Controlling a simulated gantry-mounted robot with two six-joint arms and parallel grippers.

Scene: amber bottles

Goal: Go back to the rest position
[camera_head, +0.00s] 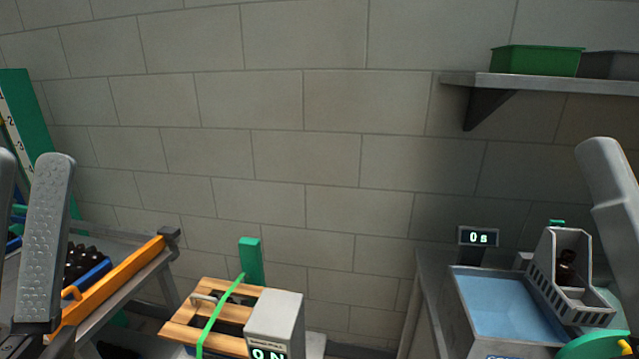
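At the left edge a textured grey part of my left gripper (18,240) stands upright, with a second grey part beside it at the picture border. A dark amber bottle (567,262) seems to stand in a grey slotted basket (546,276) at the right rear of a blue-filled bath (500,303). Several dark-capped items (82,262) sit in a blue rack at the left, partly hidden.
An orange rail (115,282) edges the left bench. A wooden slatted box (182,322) with a green strap stands low centre beside a grey unit (273,318) reading ON. A display (478,237) reads 0 s. A green bin (537,61) is on the wall shelf (560,84).

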